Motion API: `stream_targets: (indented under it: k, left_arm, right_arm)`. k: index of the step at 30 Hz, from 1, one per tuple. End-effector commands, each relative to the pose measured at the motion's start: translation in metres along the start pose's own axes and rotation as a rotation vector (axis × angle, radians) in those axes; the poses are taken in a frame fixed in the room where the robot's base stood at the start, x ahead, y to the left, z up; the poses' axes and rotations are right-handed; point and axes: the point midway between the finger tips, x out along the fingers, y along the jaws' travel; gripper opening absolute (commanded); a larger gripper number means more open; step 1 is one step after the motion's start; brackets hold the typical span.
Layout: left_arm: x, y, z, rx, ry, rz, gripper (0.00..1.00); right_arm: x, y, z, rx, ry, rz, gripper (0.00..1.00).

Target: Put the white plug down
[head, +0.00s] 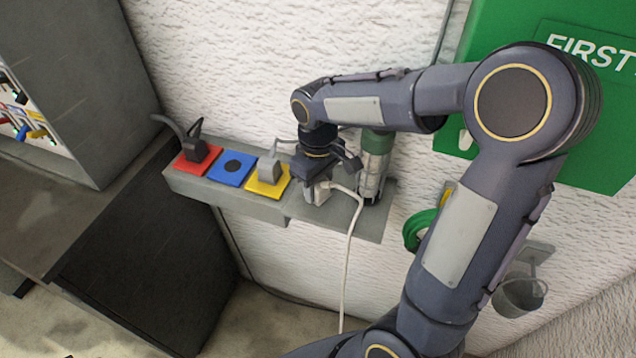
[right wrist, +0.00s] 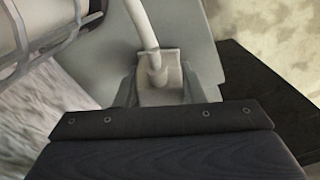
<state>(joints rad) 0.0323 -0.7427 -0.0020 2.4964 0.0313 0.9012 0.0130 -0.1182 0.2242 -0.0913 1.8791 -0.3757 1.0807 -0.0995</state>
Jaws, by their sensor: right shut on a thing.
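The white plug (head: 322,193) is at my right gripper (head: 318,183), over the right part of a grey wall shelf (head: 240,199). In the right wrist view the plug (right wrist: 160,78) sits between the two fingers of my right gripper (right wrist: 160,92), which is shut on it. Its white cord (head: 348,245) leaves the plug and hangs down in front of the shelf. The shelf's grey surface (right wrist: 205,60) shows close behind the plug; I cannot tell whether the plug touches it. My left gripper is not in view.
On the shelf are a red socket plate (head: 186,168) with a dark plug, an empty blue plate (head: 231,167) and a yellow plate (head: 262,186) with a grey plug. A caged cylinder (head: 374,165) stands right of my gripper. A green first-aid box (head: 600,150) hangs at right.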

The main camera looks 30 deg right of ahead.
Motion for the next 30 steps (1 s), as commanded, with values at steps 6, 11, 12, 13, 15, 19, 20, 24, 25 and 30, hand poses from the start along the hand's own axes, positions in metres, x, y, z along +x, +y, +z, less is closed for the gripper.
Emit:
stream_targets:
  k: [6,11,12,13,15,19,20,24,25,30]
  left_arm:
    - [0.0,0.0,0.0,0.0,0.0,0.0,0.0]
    - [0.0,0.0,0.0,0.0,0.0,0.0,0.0]
    - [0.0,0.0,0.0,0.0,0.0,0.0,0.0]
    - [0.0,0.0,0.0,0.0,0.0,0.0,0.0]
    - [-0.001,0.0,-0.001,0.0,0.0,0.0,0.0]
    - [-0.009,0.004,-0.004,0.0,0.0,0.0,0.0]
    - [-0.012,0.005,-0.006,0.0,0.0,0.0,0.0]
    - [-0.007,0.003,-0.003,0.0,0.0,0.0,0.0]
    - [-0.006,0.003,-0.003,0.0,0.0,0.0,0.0]
    - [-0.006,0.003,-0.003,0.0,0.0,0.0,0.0]
  right_arm:
    - [0.0,0.0,0.0,0.0,0.0,0.0,0.54]
    - [0.0,0.0,0.0,0.0,0.0,0.0,0.58]
    - [0.0,0.0,0.0,0.0,0.0,0.0,0.58]
    - [0.0,0.0,0.0,0.0,0.0,0.0,0.58]
    - [-0.001,0.0,0.0,0.0,0.0,0.0,0.58]
    - [-0.013,0.0,0.0,0.0,0.002,0.0,0.58]
    - [-0.018,0.0,0.0,0.0,0.002,0.0,0.58]
    - [-0.041,0.0,-0.002,0.0,0.008,0.001,0.58]
    - [-0.048,0.0,-0.001,0.0,0.009,0.001,0.58]
    - [-0.086,0.0,-0.002,0.0,0.008,0.001,0.58]
